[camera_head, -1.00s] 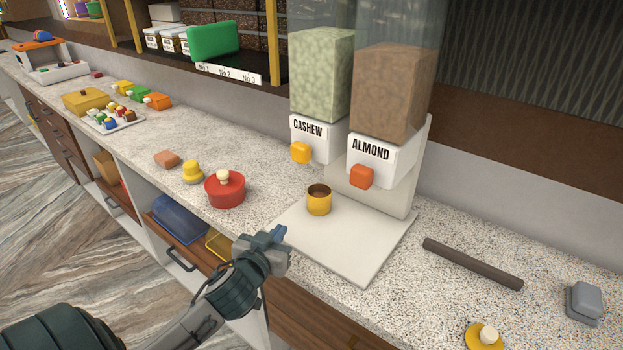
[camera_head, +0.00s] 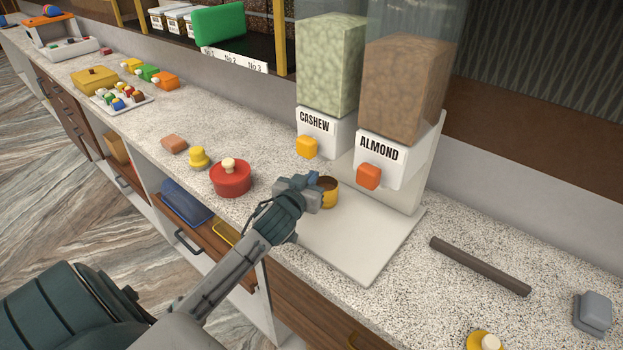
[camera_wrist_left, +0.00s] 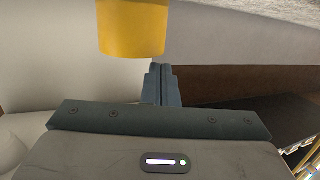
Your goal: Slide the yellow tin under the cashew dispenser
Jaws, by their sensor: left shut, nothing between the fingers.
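The yellow tin (camera_head: 330,193) stands upright on the pale base plate (camera_head: 352,250) of the dispensers, below and between the two spouts. My left gripper (camera_head: 312,178) is shut and empty, right beside the tin's left side. In the left wrist view the shut fingers (camera_wrist_left: 161,84) are close to the tin (camera_wrist_left: 132,28); whether they touch cannot be told. The cashew dispenser (camera_head: 315,133) has a yellow spout knob (camera_head: 306,147), behind and left of the tin. The almond dispenser (camera_head: 379,154) has an orange knob and stands to its right. My right gripper is not in view.
A red lidded pot (camera_head: 231,180), a yellow knobbed piece (camera_head: 198,158) and a brown block (camera_head: 174,144) stand left of the plate. A dark bar (camera_head: 480,265) and a grey box (camera_head: 592,315) lie to the right. The plate's front right is clear.

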